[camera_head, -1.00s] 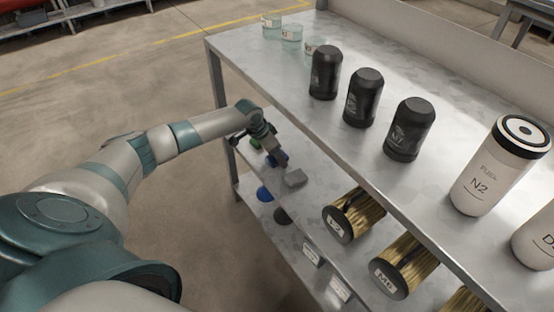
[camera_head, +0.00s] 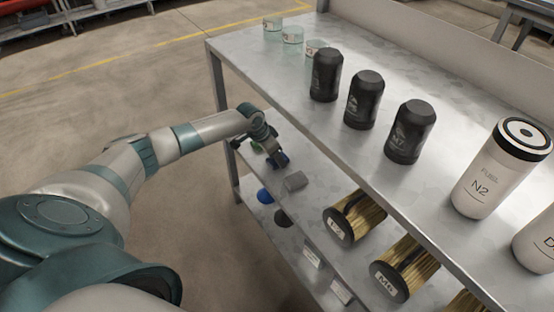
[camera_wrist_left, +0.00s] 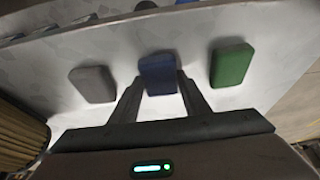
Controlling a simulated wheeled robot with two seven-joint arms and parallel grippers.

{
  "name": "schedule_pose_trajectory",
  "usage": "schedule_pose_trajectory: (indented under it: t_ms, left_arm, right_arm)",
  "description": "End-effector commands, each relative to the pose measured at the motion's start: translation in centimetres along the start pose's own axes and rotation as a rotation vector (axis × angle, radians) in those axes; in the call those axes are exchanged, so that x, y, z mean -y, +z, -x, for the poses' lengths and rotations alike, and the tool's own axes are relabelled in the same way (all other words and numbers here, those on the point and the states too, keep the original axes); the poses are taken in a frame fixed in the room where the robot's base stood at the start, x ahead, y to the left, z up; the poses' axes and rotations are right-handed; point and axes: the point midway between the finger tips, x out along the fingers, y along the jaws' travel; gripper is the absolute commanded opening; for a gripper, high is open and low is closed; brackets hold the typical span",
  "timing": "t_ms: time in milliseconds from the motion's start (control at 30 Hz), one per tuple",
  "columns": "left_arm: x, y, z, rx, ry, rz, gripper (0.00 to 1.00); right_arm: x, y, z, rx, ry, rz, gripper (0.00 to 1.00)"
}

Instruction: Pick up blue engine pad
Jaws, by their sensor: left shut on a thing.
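The blue engine pad (camera_wrist_left: 158,73) is a small rounded block between the two fingers of my left gripper (camera_wrist_left: 160,85) in the left wrist view. My left gripper is shut on it, at or just above the middle shelf; I cannot tell if the pad touches the shelf. In the head view a bit of the blue pad (camera_head: 284,158) shows beside the left gripper (camera_head: 278,163). A grey pad (camera_wrist_left: 92,84) lies to the left of it and a green pad (camera_wrist_left: 231,63) to the right. My right gripper is not in view.
The metal shelf unit's top (camera_head: 320,120) overhangs the middle shelf and carries black canisters (camera_head: 363,99), white fuel cylinders (camera_head: 500,168) and glass jars (camera_head: 292,38). Gold filters (camera_head: 353,217) lie right of the pads. Open floor lies left of the shelf unit.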

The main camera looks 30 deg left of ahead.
Motion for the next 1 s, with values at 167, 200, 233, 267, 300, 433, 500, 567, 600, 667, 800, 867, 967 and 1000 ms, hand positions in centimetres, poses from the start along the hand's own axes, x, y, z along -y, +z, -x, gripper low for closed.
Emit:
schedule_pose_trajectory:
  t_ms: [167, 200, 233, 267, 300, 433, 500, 567, 600, 667, 800, 867, 967, 1000]
  left_arm:
    - [0.0, -0.2, 0.4, 0.0, 0.0, 0.0, 0.21]
    - [0.0, -0.3, 0.6, 0.0, 0.0, 0.0, 0.21]
    - [0.0, -0.3, 0.8, 0.0, 0.0, 0.0, 0.21]
    - [0.0, -0.4, 1.0, -0.001, 0.0, 0.0, 0.21]
    - [0.0, -0.6, 1.4, -0.001, 0.0, 0.0, 0.21]
    - [0.0, -1.3, 2.9, -0.003, 0.0, -0.001, 0.21]
    - [0.1, -0.6, 3.6, 0.003, -0.001, -0.001, 0.21]
    - [0.1, 0.6, 4.0, 0.003, -0.001, 0.0, 0.21]
    - [0.1, 1.3, 4.3, 0.003, -0.002, 0.0, 0.21]
    - [0.1, 2.6, 4.8, 0.004, -0.002, -0.001, 0.21]
    - [0.1, 6.0, 6.2, 0.005, -0.002, -0.001, 0.21]
    - [0.1, 7.4, 6.8, 0.006, -0.001, -0.002, 0.21]
    - [0.1, 9.6, 7.7, 0.005, -0.001, 0.0, 0.21]
    - [0.0, 10.3, 8.1, 0.004, -0.001, -0.002, 0.21]
  right_arm:
    - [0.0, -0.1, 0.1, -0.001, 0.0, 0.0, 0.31]
    - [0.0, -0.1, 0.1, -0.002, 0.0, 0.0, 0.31]
    - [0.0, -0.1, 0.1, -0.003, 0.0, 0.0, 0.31]
    - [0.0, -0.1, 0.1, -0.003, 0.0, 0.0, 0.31]
    - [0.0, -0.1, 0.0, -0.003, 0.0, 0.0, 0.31]
    - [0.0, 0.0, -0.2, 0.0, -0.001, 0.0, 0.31]
    - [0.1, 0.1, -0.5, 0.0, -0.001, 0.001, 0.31]
    - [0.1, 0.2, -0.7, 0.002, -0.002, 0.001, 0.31]
    - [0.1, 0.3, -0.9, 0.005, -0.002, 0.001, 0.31]
    - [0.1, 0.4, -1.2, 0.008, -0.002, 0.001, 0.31]
    - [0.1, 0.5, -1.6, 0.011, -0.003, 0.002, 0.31]
    - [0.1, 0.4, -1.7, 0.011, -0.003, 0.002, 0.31]
    - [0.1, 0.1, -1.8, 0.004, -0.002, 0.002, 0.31]
    - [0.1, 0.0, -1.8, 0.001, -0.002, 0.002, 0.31]
